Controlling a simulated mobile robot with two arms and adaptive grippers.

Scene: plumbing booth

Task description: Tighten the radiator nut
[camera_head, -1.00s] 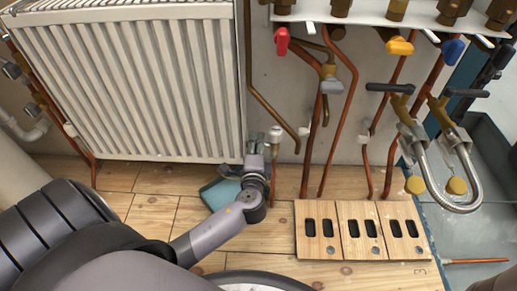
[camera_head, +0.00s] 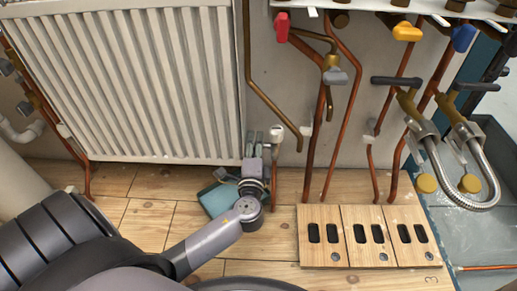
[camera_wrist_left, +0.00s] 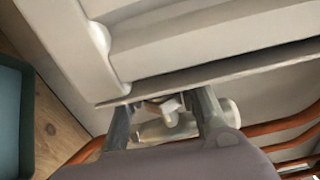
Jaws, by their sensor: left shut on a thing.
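The white radiator (camera_head: 135,85) hangs on the wall at the upper left in the head view. My left gripper (camera_head: 264,136) is at its lower right corner, with its fingers pointing up. In the left wrist view the fingers (camera_wrist_left: 168,112) stand on either side of small metal and white fittings under the radiator's edge (camera_wrist_left: 200,72). The gripper is shut on the radiator nut (camera_wrist_left: 170,106), which is largely hidden between the fingers. A white valve cap (camera_head: 277,131) shows just right of the fingers in the head view. My right gripper is not in view.
Copper pipes (camera_head: 316,130) run down the wall right of the gripper. A wooden block with dark slots (camera_head: 342,212) lies on the wooden floor at right. A teal object (camera_head: 216,198) lies below the gripper. Braided hoses (camera_head: 490,180) hang at far right.

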